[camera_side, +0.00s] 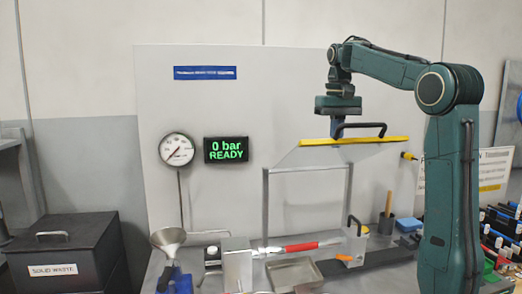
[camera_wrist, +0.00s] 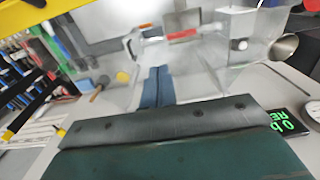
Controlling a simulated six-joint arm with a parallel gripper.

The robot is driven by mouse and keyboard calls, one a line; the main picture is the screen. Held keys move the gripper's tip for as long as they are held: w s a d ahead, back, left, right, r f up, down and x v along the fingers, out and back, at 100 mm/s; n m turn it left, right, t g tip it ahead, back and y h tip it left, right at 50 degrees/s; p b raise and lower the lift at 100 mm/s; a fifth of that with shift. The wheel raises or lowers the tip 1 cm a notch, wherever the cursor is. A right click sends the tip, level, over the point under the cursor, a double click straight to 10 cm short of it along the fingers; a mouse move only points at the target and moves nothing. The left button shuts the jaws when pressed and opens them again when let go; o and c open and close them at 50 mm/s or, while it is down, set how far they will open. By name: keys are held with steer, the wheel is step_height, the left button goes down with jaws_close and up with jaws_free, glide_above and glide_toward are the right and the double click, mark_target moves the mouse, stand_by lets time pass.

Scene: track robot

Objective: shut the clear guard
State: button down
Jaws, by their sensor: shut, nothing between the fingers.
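The clear guard (camera_side: 335,154) stands raised above the test bench, tilted, with a yellow strip (camera_side: 385,140) along its front edge and a black handle (camera_side: 372,126) on it. In the wrist view the yellow strip (camera_wrist: 20,48) crosses the upper left corner. My gripper (camera_side: 337,132) points down just at the left end of the handle, its blue fingers shut and empty. The fingers (camera_wrist: 157,87) show closed together in the wrist view. I cannot tell whether they touch the guard. A red-sleeved piece (camera_side: 301,246) lies between the metal blocks below the guard.
A metal frame (camera_side: 265,200) stands under the guard. A display (camera_side: 226,150) reads 0 bar READY, with a gauge (camera_side: 177,150) to its left. A metal tray (camera_side: 294,274), a funnel (camera_side: 168,239) and a black waste bin (camera_side: 65,252) are lower down.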

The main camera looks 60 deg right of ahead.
mark_target(338, 153)
steer(key=shift+f, duration=0.4)
steer(key=shift+f, duration=0.35)
steer(key=shift+s+a+f, duration=0.25)
steer(key=shift+f, duration=0.4)
steer(key=shift+s+a+f, duration=0.2)
steer(key=shift+s+f, duration=0.05)
steer(key=shift+f, duration=0.5)
